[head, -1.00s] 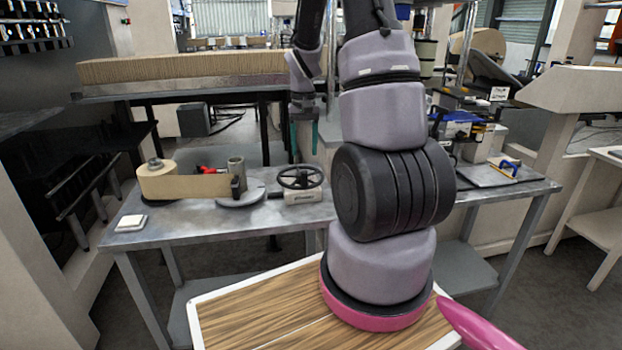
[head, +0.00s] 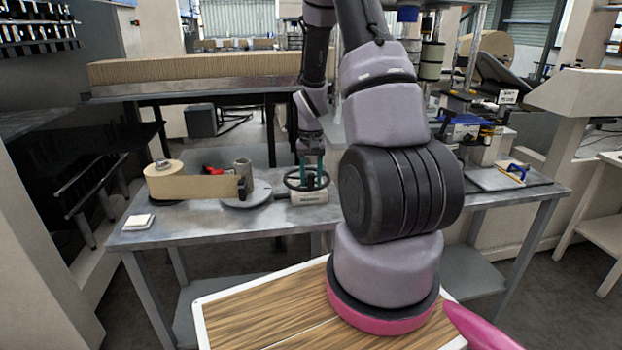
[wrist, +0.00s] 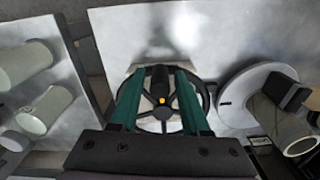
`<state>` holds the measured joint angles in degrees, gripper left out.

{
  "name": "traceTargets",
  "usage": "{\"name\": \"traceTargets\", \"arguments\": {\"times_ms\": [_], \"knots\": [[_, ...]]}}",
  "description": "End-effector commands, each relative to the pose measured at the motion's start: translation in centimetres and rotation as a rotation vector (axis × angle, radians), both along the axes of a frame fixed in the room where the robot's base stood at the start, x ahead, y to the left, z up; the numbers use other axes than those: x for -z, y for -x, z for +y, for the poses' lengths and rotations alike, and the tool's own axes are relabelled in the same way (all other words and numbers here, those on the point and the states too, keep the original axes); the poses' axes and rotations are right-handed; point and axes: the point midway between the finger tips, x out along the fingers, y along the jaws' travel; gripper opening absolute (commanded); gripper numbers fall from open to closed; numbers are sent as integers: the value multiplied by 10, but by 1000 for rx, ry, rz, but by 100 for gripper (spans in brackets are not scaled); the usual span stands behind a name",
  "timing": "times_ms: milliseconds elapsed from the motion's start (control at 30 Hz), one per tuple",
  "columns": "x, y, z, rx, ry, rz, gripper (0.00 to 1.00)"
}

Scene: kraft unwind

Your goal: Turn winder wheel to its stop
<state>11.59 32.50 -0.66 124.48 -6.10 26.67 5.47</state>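The winder wheel (head: 292,184) is a dark spoked handwheel on a small pale base (head: 310,197) on the grey metal table. It also shows in the wrist view (wrist: 161,114), with a yellow dot near its hub and a dark upright handle (wrist: 159,78) at its far rim. My gripper (head: 312,168) has come down at the wheel, fingers pointing down. In the wrist view my gripper (wrist: 158,72) has its two green fingers apart, one on each side of the handle, with gaps showing. The fingers hide parts of the rim. Contact with the wheel cannot be told.
Left of the wheel stand a round plate (head: 258,195) with a grey cylinder (head: 242,166) and a brown paper roll (head: 166,183). A white pad (head: 138,222) lies at the table's left end. A blue-handled tool (head: 516,171) lies to the right.

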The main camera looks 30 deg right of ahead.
Motion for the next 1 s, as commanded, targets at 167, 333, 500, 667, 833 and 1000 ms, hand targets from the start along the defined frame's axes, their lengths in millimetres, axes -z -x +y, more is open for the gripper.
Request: {"name": "traceTargets", "arguments": {"times_ms": [167, 333, 500, 667, 833, 1000], "knots": [[0, 0, 0, 0, 0, 0, 0], [0, 0, 0, 0, 0, 0, 0], [0, 0, 0, 0, 0, 0, 0], [-1, 0, 0, 0, 0, 0, 0], [-1, 0, 0, 0, 0, 0, 0], [-1, 0, 0, 0, 0, 0, 0]]}}
